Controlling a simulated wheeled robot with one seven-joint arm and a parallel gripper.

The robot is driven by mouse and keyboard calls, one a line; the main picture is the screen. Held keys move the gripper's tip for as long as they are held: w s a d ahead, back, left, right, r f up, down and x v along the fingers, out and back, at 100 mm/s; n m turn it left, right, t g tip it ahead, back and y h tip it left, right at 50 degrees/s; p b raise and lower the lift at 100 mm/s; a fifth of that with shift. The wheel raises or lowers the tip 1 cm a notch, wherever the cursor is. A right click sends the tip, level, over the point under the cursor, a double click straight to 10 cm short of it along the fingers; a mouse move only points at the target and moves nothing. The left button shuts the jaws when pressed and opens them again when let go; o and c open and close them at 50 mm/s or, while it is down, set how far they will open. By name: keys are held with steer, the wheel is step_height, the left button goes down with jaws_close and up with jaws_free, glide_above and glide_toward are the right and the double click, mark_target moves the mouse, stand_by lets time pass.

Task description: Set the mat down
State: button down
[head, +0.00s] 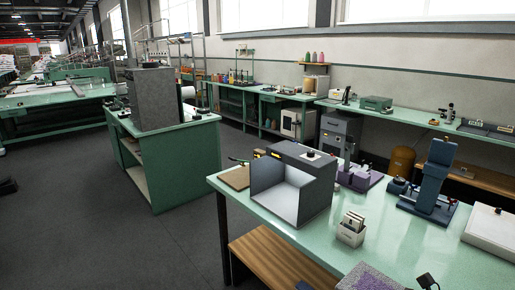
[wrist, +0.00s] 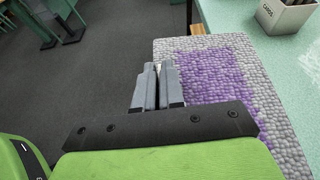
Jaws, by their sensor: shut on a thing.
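The mat (wrist: 215,43) is nubbly, with a grey border and a purple middle. My gripper (wrist: 158,72) is shut on its left edge in the wrist view, with the grey fingers close together. Part of the mat also shows at the bottom of the head view (head: 370,278), by the front edge of the green worktable (head: 400,240). The mat reaches out past the table edge over the floor. I cannot tell whether its underside touches the tabletop. My gripper is not clearly seen in the head view.
A white card box (head: 351,231) stands on the table close beyond the mat, also in the wrist view (wrist: 283,14). Behind it are an open grey booth (head: 292,186) and a blue stand (head: 434,178). A wooden bench (head: 270,257) sits below the table edge. Green tabletop is clear right of the box.

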steer(key=a+f+n+g, duration=0.1)
steer(key=a+f, duration=0.1)
steer(key=a, duration=0.3)
steer(key=a+f+n+y, duration=0.1)
steer(key=a+f, duration=0.1)
steer(key=a, duration=0.4)
steer(key=w+a+f+g+y, duration=0.1)
steer(key=a+f, duration=0.1)
steer(key=a, duration=0.3)
steer(key=shift+a+f+n+g, duration=0.15)
steer(key=shift+f+n+g, duration=0.15)
steer(key=shift+n, duration=0.1)
steer(key=shift+w, duration=0.1)
